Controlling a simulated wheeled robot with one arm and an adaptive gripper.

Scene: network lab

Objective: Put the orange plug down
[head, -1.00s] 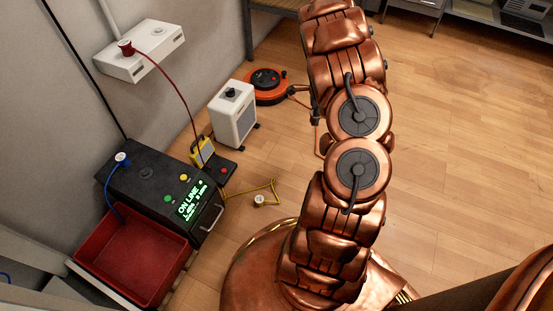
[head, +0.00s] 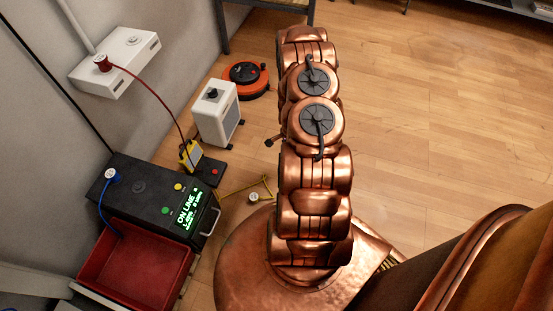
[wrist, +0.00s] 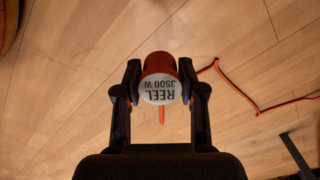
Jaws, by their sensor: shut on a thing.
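The orange plug (wrist: 158,63) shows in the wrist view, with a white end face marked "REEL 3500 W" and an orange-red cord trailing right. My gripper (wrist: 160,72) is shut on it, one dark finger on each side. Wooden floor shows behind the plug; I cannot tell how high the plug is above it. In the head view my arm hides the plug and most or all of the gripper. The orange and black cable reel (head: 246,80) stands on the floor by the wall in the head view.
A white heater-like box (head: 217,113) stands near the reel. A black unit (head: 150,190) reading "ON LINE", a red bin (head: 134,264) and a yellow plug (head: 190,155) are at left. A white-ended plug (head: 253,198) with yellow cord lies on the floor. Open floor (head: 440,110) spreads right.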

